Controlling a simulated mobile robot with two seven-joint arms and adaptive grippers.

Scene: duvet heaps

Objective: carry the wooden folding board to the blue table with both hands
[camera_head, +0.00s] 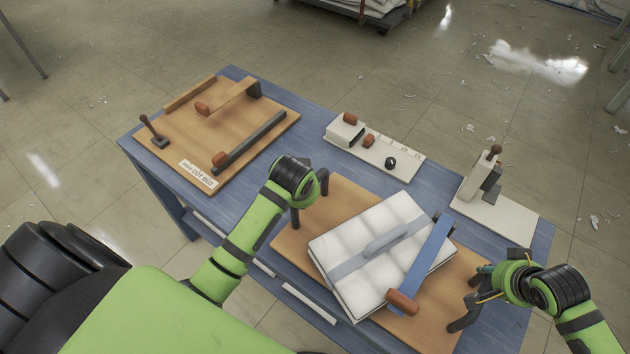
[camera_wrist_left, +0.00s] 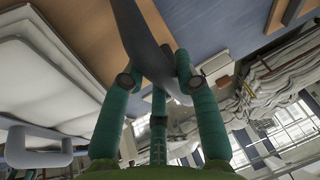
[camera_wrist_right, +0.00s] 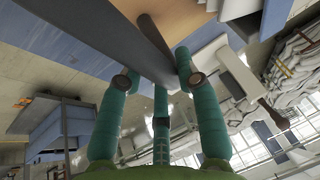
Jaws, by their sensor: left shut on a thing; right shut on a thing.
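The wooden folding board (camera_head: 330,196) lies flat over the front right part of the blue table (camera_head: 300,140). A white quilted bundle with a grey band (camera_head: 365,240) rests on it, beside a blue bar with a brown grip (camera_head: 430,262). My left gripper (camera_head: 308,198) is shut on a dark handle at the board's left end; the wrist view shows the handle between the fingers (camera_wrist_left: 155,80). My right gripper (camera_head: 473,292) is shut on the dark handle at the right end. I cannot tell whether the board touches the tabletop.
Another wooden board (camera_head: 225,130) with bars and a label lies on the table's left. A white block on a white plate (camera_head: 348,130) stands at the back, and a white stand (camera_head: 490,200) at the right rear. A blue strip between the boards is clear.

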